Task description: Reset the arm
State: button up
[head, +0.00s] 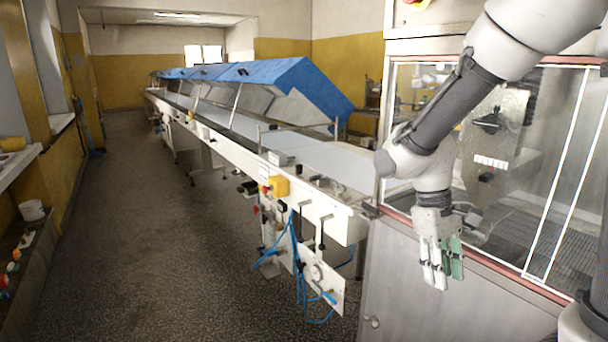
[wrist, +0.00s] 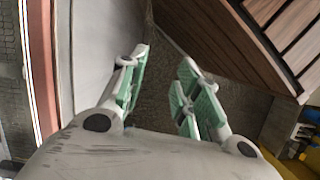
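My gripper (head: 442,270) hangs pointing down at the right in the head view, at the end of my bent white and grey arm. It is in front of the red-edged metal cabinet (head: 430,298) of the glass-fronted machine. I cannot tell its exact distance from the cabinet. In the wrist view my gripper (wrist: 164,66) has its two green-padded fingers apart, with nothing visible between them.
A glass panel (head: 555,170) stands behind my arm, with a grey mesh bed (head: 530,258) behind it. A long conveyor (head: 335,162) with blue covers (head: 270,72) runs back to the left. The speckled floor (head: 150,230) is open along its left side.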

jog(key=s+d+r+m+t+y, duration=0.2)
jog(key=s+d+r+m+t, duration=0.3)
jog(key=r, duration=0.8)
jog(key=s+d+t, duration=0.2)
jog(key=s+d, duration=0.1)
jog(key=shift+s+d+r, duration=0.3)
jog(key=shift+d, duration=0.05)
